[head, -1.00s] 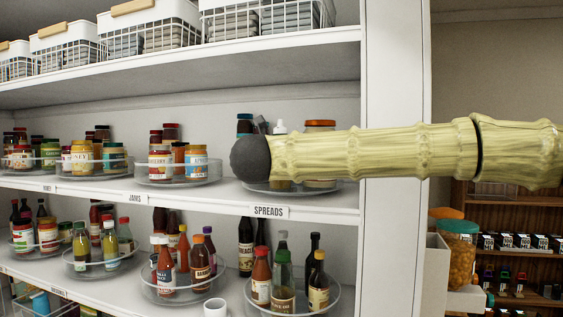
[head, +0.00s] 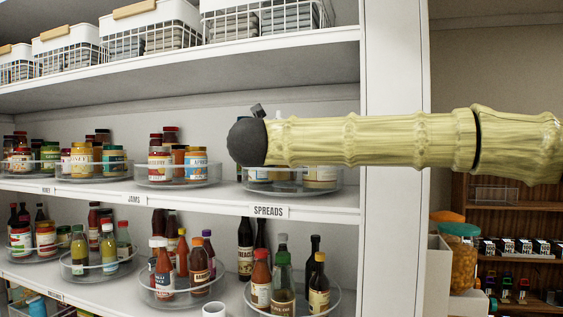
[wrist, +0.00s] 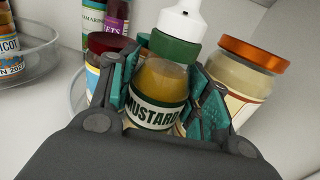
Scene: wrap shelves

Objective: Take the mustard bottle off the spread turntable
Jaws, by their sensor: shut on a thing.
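The mustard bottle (wrist: 160,82) has a yellow body, a MUSTARD label, a green collar and a white top. In the wrist view it sits between the teal fingers of my gripper (wrist: 165,98), which is shut on it. In the head view my gripper (head: 248,142) is in front of the spread turntable (head: 300,190), above the SPREADS label (head: 268,211). My arm hides most of the bottle there; only a bit of white top shows above it. Whether its base is clear of the turntable is hidden.
An orange-lidded jar (wrist: 245,75) stands close right of the bottle, and a dark-red-lidded jar (wrist: 105,42) close left. The jams turntable (head: 180,183) is to the left. The shelf above (head: 200,68) and the white upright (head: 392,230) bound the space.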

